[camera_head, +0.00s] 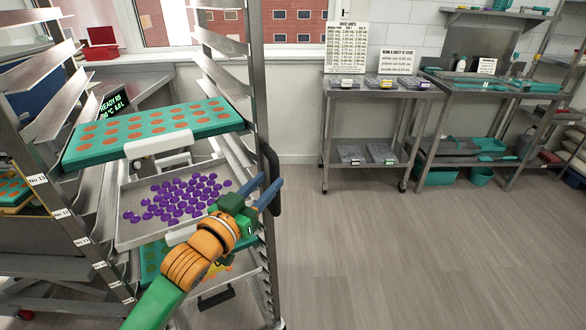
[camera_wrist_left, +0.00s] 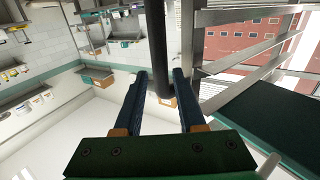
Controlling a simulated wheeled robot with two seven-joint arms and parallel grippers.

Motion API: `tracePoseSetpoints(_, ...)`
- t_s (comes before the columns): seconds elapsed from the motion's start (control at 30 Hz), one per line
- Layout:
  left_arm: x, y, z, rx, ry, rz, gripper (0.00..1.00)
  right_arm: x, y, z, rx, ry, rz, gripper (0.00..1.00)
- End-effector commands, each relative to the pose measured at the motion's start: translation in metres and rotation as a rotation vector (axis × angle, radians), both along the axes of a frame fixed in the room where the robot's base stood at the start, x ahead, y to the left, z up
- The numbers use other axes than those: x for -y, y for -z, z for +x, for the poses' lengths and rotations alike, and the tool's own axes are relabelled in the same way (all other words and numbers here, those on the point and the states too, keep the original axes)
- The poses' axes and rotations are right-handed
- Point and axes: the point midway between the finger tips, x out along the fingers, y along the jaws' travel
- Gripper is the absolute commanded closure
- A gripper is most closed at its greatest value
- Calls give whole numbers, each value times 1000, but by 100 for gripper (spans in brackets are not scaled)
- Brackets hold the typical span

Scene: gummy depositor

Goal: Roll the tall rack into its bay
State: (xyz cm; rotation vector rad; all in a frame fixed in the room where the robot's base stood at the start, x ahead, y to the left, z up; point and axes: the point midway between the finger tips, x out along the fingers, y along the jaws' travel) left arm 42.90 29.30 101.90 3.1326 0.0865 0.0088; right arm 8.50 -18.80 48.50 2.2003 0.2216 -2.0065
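The tall rack (camera_head: 258,110) is a metal frame with angled side runners, on the left in the head view. It holds a teal tray with orange pieces (camera_head: 150,133) and a grey tray with purple candies (camera_head: 125,206). A dark upright handle (camera_head: 273,182) is on its right post and also shows in the left wrist view (camera_wrist_left: 158,45). My left gripper (camera_head: 267,188) is at this handle. Its blue fingers (camera_wrist_left: 160,85) are apart, with the handle bar between their tips and slim gaps visible. My right gripper is out of view. I cannot make out the bay.
A steel table (camera_head: 375,90) with signs and small trays stands at the back wall. A second bench (camera_head: 480,90) with teal items stands to its right. Grey floor (camera_head: 400,260) is clear to the right of the rack.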

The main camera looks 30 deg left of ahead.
Motion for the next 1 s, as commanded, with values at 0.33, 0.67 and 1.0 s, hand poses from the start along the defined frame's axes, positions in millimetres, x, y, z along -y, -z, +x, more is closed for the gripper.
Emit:
tracePoseSetpoints(0.33,-3,-1,49,-2,-2,1,60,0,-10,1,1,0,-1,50)
tracePoseSetpoints(0.67,-4,1,69,-4,-1,1,60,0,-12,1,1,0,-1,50)
tracePoseSetpoints(1.0,-4,2,69,-5,-2,1,100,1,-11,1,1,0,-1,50)
